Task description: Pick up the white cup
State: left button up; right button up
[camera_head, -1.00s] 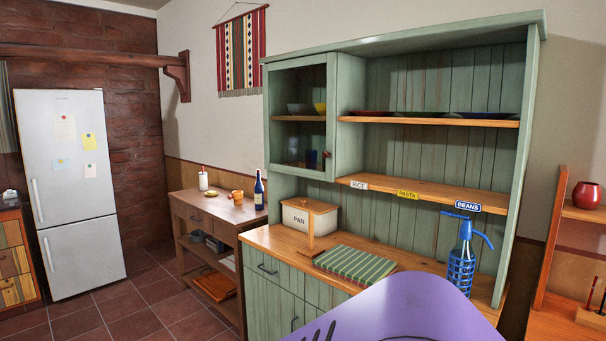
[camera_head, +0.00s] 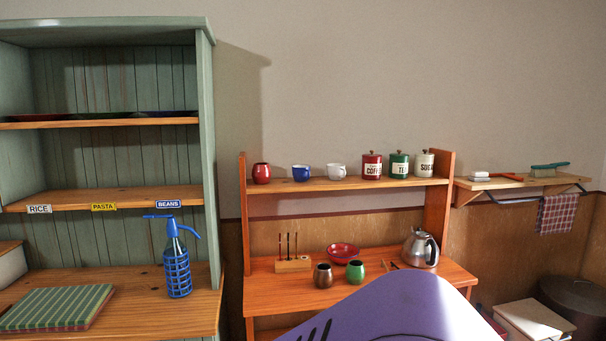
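The white cup (camera_head: 336,172) stands upright on the upper shelf (camera_head: 340,185) of the orange wooden rack. A blue cup (camera_head: 301,173) stands to its left and a red canister marked COFFEE (camera_head: 372,165) to its right. The cup is small in the view and nothing covers it. Neither of my grippers shows in the head view.
A red vase-like cup (camera_head: 261,173), a green canister (camera_head: 399,165) and a white canister (camera_head: 424,164) share the shelf. Below are a kettle (camera_head: 421,249), a red bowl (camera_head: 343,253) and two round cups. The green cabinet (camera_head: 207,150) stands at the left. A purple shape covers the bottom middle.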

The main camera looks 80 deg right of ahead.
aim_at(335, 172)
jog(key=l+z, duration=0.1)
jog(key=z, duration=2.85)
